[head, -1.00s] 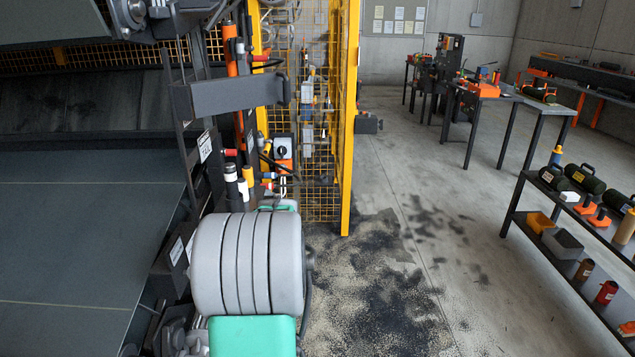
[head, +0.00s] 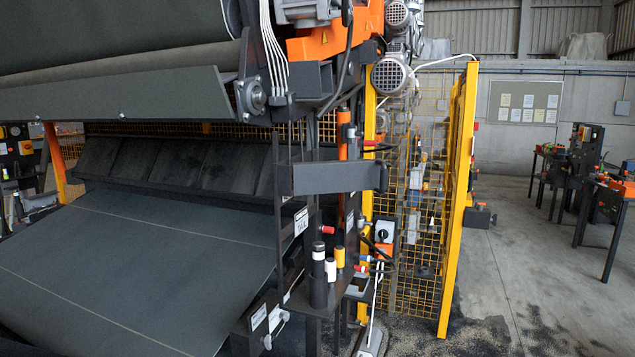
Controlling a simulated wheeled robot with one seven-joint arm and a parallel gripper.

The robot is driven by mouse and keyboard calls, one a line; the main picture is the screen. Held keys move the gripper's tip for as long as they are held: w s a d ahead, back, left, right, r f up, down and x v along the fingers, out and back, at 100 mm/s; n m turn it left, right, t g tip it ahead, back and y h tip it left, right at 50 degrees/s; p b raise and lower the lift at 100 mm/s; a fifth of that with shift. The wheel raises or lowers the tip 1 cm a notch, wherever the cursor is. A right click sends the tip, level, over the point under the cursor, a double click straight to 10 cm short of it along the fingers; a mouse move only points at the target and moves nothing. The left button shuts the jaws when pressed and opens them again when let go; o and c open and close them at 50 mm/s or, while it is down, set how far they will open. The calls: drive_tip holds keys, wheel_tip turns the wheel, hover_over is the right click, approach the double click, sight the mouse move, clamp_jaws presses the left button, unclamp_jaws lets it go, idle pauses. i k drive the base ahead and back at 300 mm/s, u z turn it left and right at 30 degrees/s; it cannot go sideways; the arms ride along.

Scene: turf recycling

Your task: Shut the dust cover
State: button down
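A large dark machine with a sloping green-grey belt (head: 150,265) fills the left side. Above the belt hangs a long grey-green panel (head: 120,98) with an angled front lip, below a big roll (head: 110,40). Behind the belt is a row of dark sloping panels (head: 180,165). I cannot tell which of these parts, if any, is the dust cover, or whether it is open. My gripper is not in view.
A yellow mesh gate (head: 462,200) stands right of the machine. A dark bracket arm (head: 335,178) juts out, with small cylinders (head: 330,268) on a ledge below. Benches (head: 610,205) stand far right. Dark crumbs lie on the otherwise open floor (head: 515,260).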

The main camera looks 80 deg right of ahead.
sight(332, 177)
drive_tip(key=u, duration=0.2)
drive_tip(key=k, duration=1.1)
drive_tip(key=z, duration=1.95)
drive_tip(key=i, duration=0.5)
drive_tip(key=z, duration=0.05)
